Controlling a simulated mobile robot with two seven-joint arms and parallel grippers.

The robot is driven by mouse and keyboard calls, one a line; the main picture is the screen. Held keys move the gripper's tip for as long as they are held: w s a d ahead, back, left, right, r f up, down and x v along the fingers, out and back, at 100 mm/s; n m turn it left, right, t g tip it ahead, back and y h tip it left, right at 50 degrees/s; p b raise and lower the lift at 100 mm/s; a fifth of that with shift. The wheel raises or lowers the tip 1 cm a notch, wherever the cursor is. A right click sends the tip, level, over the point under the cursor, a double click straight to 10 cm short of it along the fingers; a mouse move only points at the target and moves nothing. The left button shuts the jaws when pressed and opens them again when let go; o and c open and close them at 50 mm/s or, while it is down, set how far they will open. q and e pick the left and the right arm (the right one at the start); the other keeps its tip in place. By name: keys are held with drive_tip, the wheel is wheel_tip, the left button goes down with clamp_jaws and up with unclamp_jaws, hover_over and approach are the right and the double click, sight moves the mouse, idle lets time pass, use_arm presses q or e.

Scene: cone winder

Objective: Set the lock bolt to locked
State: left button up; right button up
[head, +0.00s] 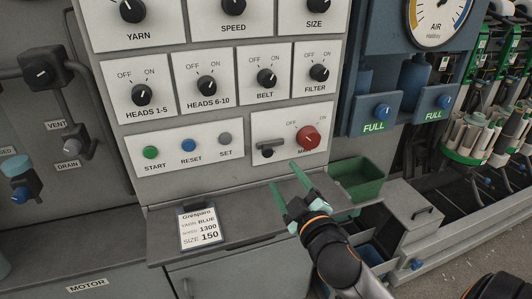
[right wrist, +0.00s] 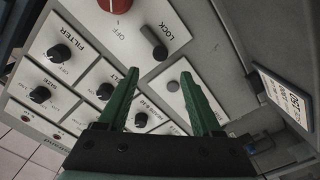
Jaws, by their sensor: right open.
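The lock bolt (head: 268,150) is a small dark bar with a handle, on the white panel to the left of the red main knob (head: 307,137). In the right wrist view the lock bolt (right wrist: 154,43) shows as a dark peg beside the word LOCK, with part of the red knob (right wrist: 115,4) at the top edge. Whether the bolt is locked cannot be told. My right gripper (head: 283,177) is open and empty, just below and in front of the bolt, apart from it. Its green fingers (right wrist: 160,78) point toward the panel. My left gripper is out of view.
A grey shelf (head: 160,236) with a label card (head: 199,228) juts out below the panel. START, RESET and SET buttons (head: 189,145) lie left of the bolt. A green bin (head: 358,181) stands right of my gripper. Knob rows (head: 207,86) are above.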

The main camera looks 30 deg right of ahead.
sight(269, 154)
drive_tip(key=p+x, duration=0.1)
drive_tip(key=x, duration=1)
drive_tip(key=shift+w, duration=0.15)
clamp_jaws()
idle(1.1)
